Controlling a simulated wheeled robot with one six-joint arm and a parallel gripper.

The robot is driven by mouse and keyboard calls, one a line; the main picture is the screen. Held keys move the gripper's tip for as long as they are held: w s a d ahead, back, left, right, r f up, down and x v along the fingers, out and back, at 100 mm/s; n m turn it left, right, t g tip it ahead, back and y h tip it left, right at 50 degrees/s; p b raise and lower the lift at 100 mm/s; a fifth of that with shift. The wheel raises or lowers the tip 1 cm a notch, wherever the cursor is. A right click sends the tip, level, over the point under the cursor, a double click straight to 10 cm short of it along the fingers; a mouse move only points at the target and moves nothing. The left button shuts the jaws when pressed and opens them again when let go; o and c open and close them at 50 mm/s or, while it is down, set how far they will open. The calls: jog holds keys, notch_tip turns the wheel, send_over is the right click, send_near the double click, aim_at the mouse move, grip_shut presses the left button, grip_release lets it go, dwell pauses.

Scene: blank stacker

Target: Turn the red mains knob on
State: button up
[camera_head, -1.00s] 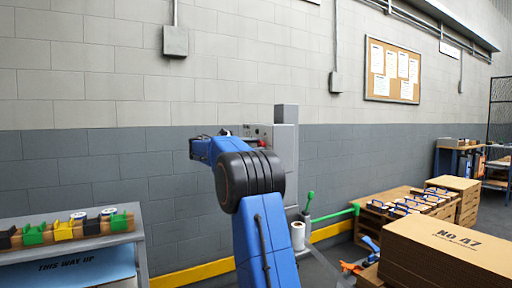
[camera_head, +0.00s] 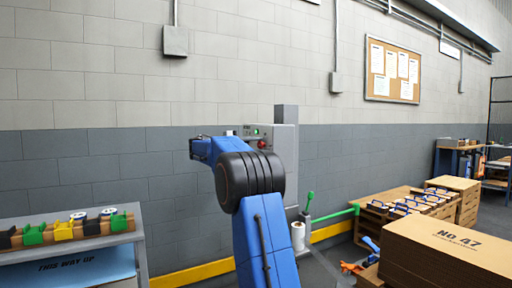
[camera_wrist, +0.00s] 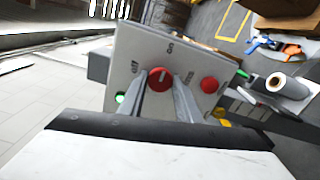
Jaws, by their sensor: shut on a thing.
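The red mains knob (camera_wrist: 160,78) sits on the face of a light grey control box (camera_wrist: 140,48) in the wrist view. My gripper (camera_wrist: 163,86) has one finger on each side of the knob and is shut on it. A pale pointer mark shows on the knob, and small labels, hard to read, are printed around it. A round red button (camera_wrist: 209,85) is to the right of the knob. A lit green lamp (camera_wrist: 119,98) is to the left.
A grey bench (camera_head: 138,240) with coloured blocks stands at the left. A pallet (camera_head: 400,205) with small items and a stack of cardboard (camera_head: 450,250) are at the right. A white roll (camera_head: 298,236) and a green-handled tool (camera_head: 309,200) are below the box.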

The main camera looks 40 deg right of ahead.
jog(key=shift+f, duration=0.1)
jog(key=o, duration=1.1)
jog(key=shift+c, duration=0.2)
jog(key=shift+a, duration=0.1)
jog(key=v, duration=1.7)
jog(key=shift+w, duration=0.15)
jog(key=shift+a, duration=0.1)
